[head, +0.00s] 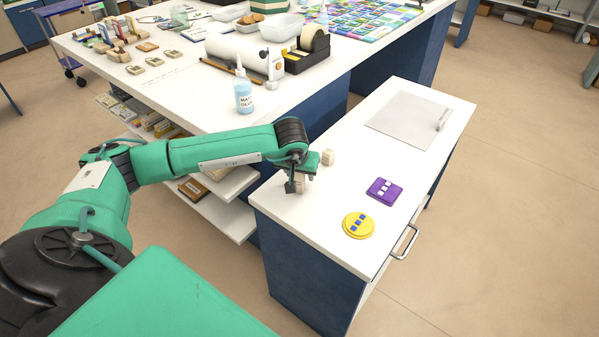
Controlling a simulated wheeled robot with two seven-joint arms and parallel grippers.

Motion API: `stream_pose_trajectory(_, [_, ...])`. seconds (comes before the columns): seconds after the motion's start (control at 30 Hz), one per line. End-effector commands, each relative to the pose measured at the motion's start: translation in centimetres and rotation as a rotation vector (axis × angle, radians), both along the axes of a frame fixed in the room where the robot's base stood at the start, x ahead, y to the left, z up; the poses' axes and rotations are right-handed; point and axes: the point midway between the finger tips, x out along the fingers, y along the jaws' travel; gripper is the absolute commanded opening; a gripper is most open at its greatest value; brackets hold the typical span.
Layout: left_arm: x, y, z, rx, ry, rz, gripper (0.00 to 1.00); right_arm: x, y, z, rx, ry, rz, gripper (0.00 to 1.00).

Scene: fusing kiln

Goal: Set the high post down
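My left gripper (301,183) points down over the near left part of the small white-topped cabinet (285,207). A pale beige post (300,184) shows between its dark fingers, and the gripper looks shut on it. The gripper hides most of this post; I cannot tell whether its foot touches the top. Another small beige post (328,157) stands upright just behind and to the right, apart from the gripper. My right gripper is not in view.
A yellow round piece (358,225) and a purple square piece (384,191), both with small tiles, lie to the right. A grey sheet (405,120) lies at the far end. The big workbench (200,108) with a glue bottle (243,96) stands behind left. The cabinet's middle is clear.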

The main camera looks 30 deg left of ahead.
Motion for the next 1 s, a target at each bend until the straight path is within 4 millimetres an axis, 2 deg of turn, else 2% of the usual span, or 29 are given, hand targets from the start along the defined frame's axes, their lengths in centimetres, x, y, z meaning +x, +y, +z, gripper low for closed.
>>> stream_pose_trajectory(0.27, [0.0, 0.0, 0.4, 0.0, 0.0, 0.0, 0.49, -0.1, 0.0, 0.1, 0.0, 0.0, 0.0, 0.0])
stream_pose_trajectory(0.4, [-0.9, -0.2, 2.6, 0.002, -0.004, -0.001, 0.49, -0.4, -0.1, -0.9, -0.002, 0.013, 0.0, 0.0])
stream_pose_trajectory(0.7, [-3.2, -1.0, 8.6, 0.002, -0.004, -0.001, 0.49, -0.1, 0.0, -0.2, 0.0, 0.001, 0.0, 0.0])
stream_pose_trajectory(0.83, [-3.9, -1.3, 10.3, 0.0, -0.003, 0.0, 0.49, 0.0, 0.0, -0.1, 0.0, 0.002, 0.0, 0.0])
stream_pose_trajectory(1.0, [-4.3, -1.4, 11.3, 0.0, 0.0, 0.0, 0.49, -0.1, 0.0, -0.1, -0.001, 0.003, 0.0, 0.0])
